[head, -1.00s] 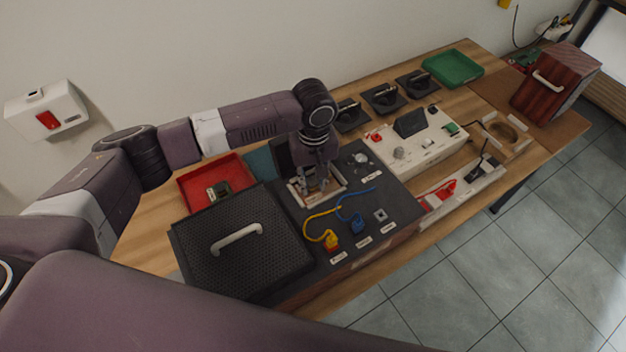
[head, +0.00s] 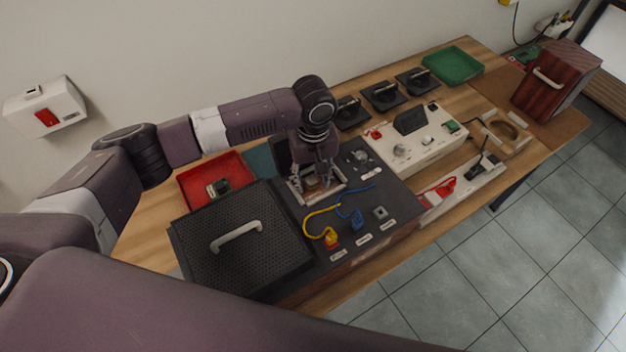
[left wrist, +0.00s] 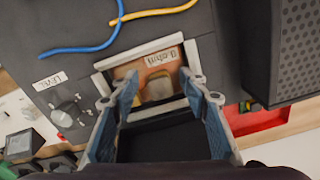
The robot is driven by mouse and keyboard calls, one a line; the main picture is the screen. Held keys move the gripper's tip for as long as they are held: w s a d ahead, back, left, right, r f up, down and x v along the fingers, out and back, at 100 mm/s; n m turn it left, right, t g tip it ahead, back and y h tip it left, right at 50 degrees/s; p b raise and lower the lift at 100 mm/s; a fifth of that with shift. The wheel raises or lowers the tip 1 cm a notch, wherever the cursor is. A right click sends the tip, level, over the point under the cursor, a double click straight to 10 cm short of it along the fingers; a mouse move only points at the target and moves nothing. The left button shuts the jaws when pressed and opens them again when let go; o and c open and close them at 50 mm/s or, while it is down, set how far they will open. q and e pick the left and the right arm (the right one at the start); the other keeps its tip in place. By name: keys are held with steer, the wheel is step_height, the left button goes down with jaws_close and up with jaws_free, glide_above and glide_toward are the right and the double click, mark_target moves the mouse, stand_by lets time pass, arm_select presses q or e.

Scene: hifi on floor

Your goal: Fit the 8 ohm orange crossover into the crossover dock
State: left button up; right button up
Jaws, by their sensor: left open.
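The orange crossover (left wrist: 132,74), with an ohm label that looks like 8, lies inside the pale-walled crossover dock (left wrist: 137,51) in the left wrist view. It looks flat within the frame; whether it is fully seated I cannot tell. In the head view the dock (head: 328,198) is on the black panel, partly hidden by my gripper. My left gripper (head: 318,184) is open over the dock. In the wrist view its blue-padded fingers (left wrist: 160,100) stand apart on either side of the crossover, with nothing between them. My right gripper is not in view.
A black speaker grille with a handle (head: 240,240) lies beside the dock. A red tray (head: 215,182) holds a small part. Yellow (head: 318,212) and blue (head: 352,201) cables lie near the dock. A white instrument box (head: 415,142) and a green tray (head: 453,66) are farther right.

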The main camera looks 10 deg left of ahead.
arm_select(q)
step_height(320, 180, up, 12)
steer(key=shift+f, duration=0.2)
stand_by(0.4)
step_height(320, 180, up, 8)
steer(key=p, duration=0.7)
steer(key=shift+p, duration=0.4)
